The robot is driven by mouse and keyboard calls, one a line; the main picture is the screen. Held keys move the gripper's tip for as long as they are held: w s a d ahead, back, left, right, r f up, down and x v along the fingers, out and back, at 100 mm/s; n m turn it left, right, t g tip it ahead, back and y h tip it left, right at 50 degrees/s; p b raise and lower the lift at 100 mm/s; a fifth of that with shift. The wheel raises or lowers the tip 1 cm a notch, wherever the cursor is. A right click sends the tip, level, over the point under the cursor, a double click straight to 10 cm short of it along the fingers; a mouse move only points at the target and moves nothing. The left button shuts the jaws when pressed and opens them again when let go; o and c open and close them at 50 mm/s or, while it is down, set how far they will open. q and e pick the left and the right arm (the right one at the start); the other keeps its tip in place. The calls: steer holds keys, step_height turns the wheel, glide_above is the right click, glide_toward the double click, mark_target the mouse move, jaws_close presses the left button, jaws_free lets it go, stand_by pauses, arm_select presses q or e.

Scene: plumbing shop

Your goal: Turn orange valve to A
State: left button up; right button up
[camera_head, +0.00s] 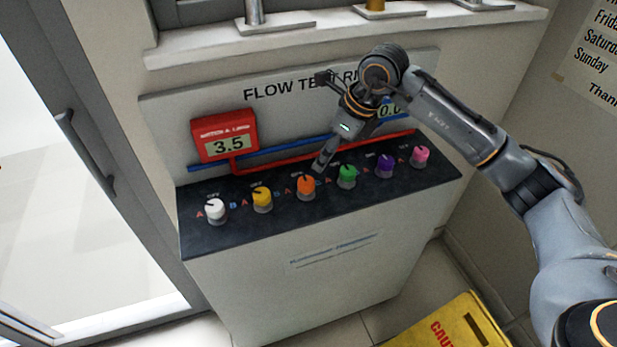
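The orange valve (305,187) is a knob on the black panel top (300,222) of the flow test rig. It stands third from the left in a row of coloured knobs, and a dark pointer line shows on its top. My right gripper (321,168) reaches down just behind and to the right of the orange valve, between it and the green valve (346,173). From this view I cannot tell whether it touches the orange valve. Its fingers look close together, but their gap is hidden. A red A letter shows beside the knob. My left gripper is out of view.
White (214,208), yellow (261,196), purple (384,164) and pink (420,155) valves stand in the same row. A red meter (224,135) reading 3.5 is behind them. A yellow caution sign (445,322) is on the floor at the lower right.

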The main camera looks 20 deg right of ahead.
mark_target(307, 181)
steer(key=p+x, duration=0.2)
steer(key=x, duration=0.9)
steer(key=shift+w+a+f, duration=0.1)
steer(key=shift+a+f, duration=0.1)
steer(key=shift+f, duration=0.15)
steer(key=shift+c, duration=0.2)
steer(key=c, duration=1.1)
